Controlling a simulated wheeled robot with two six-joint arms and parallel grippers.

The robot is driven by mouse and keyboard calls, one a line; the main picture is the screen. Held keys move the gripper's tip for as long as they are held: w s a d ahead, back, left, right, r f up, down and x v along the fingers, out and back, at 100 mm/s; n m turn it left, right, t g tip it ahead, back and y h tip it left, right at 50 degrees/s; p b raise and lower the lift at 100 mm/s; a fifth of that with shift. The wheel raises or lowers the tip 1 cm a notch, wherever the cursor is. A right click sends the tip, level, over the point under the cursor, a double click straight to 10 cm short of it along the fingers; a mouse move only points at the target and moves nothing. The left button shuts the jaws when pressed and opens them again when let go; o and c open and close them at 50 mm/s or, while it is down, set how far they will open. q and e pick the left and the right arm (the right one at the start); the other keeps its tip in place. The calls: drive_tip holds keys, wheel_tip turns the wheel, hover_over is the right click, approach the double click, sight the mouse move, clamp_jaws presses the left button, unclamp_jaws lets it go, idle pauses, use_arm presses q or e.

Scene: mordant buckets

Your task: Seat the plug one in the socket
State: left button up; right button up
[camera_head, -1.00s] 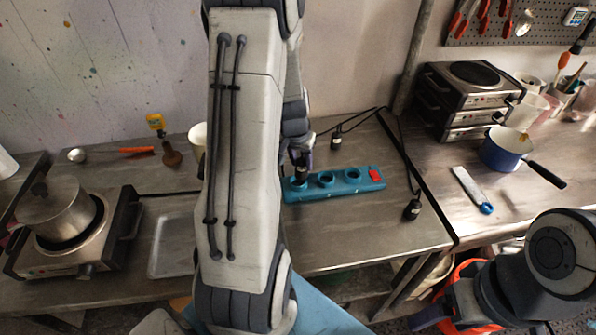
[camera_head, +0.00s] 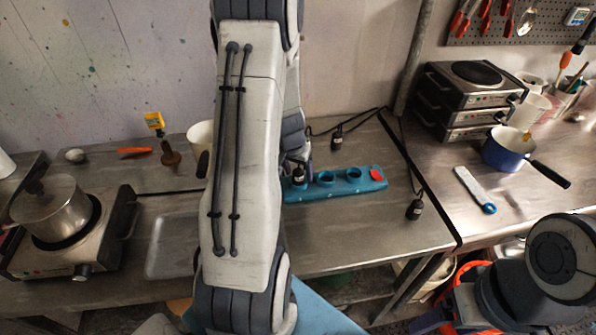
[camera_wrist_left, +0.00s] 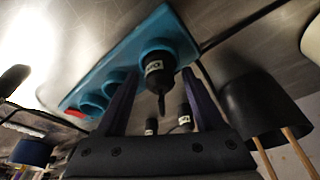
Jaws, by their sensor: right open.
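The blue socket strip (camera_head: 340,188) lies on the middle bench, with round openings and a red switch at its right end. Plug one (camera_head: 299,177), black with a white label, stands in or on the strip's leftmost opening; how deep it sits I cannot tell. In the left wrist view, plug one (camera_wrist_left: 158,70) is between the fingers of my left gripper (camera_wrist_left: 162,75), which are spread with a gap on either side. My left arm hides part of the bench. My right gripper (camera_head: 440,318) is low at the bottom right, open and away from the strip.
Other black plugs on cables lie behind the strip (camera_head: 337,143) and to its right (camera_head: 415,210). A hotplate with a pot (camera_head: 50,210) and a metal tray (camera_head: 170,245) are at the left. A blue pan (camera_head: 505,150) and stacked hotplates (camera_head: 470,100) are on the right bench.

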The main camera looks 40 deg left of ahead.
use_arm(q)
drive_tip(key=shift+r+p, duration=0.4)
drive_tip(key=shift+r, duration=0.1)
drive_tip(key=p+v, duration=0.1)
drive_tip(key=v, duration=1)
drive_tip(key=shift+s, duration=0.2)
drive_tip(key=s+d+r+m+h, duration=0.1)
drive_tip(key=d+r+m+h, duration=0.2)
drive_tip(key=d, duration=1.6)
drive_tip(key=s+d+r+m+g+y, duration=0.1)
drive_tip(key=s+d+m, duration=0.6)
drive_tip(key=s+d, duration=0.7)
drive_tip(key=s+r+g, duration=0.1)
drive_tip(key=s, duration=0.2)
drive_tip(key=shift+r+g, duration=0.4)
